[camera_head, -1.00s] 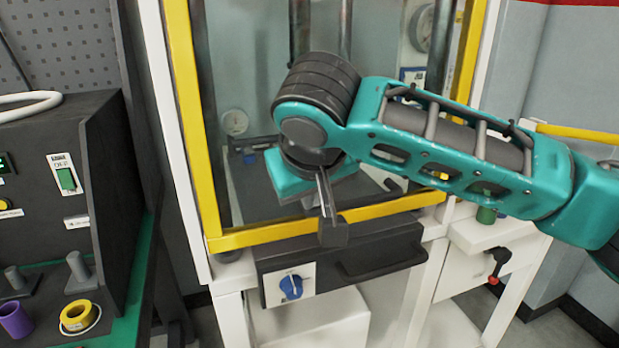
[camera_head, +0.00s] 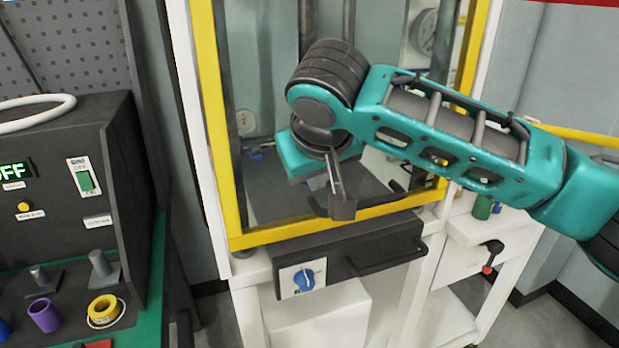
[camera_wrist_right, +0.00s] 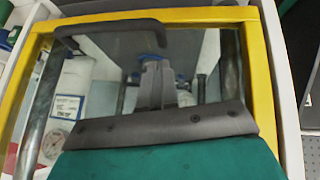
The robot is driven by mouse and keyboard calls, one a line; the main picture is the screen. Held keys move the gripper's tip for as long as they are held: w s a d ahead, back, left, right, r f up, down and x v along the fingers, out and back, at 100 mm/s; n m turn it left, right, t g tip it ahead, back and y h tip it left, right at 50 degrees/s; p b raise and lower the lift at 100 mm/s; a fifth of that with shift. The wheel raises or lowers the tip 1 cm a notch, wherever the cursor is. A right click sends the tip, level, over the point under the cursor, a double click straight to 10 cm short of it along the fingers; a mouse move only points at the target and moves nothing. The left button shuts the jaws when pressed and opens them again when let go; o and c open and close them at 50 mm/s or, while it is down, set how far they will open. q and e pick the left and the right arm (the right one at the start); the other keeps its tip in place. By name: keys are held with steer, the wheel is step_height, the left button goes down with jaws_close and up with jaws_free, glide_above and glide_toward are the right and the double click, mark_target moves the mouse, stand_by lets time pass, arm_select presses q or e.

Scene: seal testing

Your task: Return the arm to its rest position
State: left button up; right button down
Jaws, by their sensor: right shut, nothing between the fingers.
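My right arm comes in from the right in the head view, its teal link crossing in front of a yellow-framed cabinet (camera_head: 222,130). My right gripper (camera_head: 342,205) is shut and empty, pointing down before the lower part of the cabinet's clear front. In the right wrist view the gripper (camera_wrist_right: 157,75) shows its fingers together, with the yellow frame (camera_wrist_right: 200,14) around the clear panel behind. A dark handle (camera_wrist_right: 110,27) shows near the panel's edge there. I cannot tell whether the gripper touches the panel. My left gripper is not in view.
A grey box with a blue knob (camera_head: 303,279) and dark handle sits below the cabinet front. At left, a dark console (camera_head: 60,190) reads OFF. A red-tipped lever (camera_head: 489,257) is at right.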

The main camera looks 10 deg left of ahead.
steer(key=v, duration=0.9)
steer(key=s+d+f+m+g+y, duration=0.15)
steer(key=d+f, duration=0.35)
steer(key=f, duration=0.6)
steer(key=s+d+f+m+y, duration=0.1)
steer(key=s+d+f+y, duration=0.3)
steer(key=f, duration=0.7)
steer(key=s+d+f+m+g+h, duration=0.1)
steer(key=s+d+f+h, duration=0.3)
steer(key=s+d+f, duration=0.45)
steer(key=s+d+f+m+g+h, duration=0.15)
steer(key=s+d+f+h, duration=0.35)
steer(key=d, duration=0.7)
steer(key=w+a+f+t+y, duration=0.3)
steer(key=w+f+t, duration=0.3)
steer(key=f+t, duration=0.2)
steer(key=shift+f, duration=0.55)
steer(key=shift+w, duration=0.1)
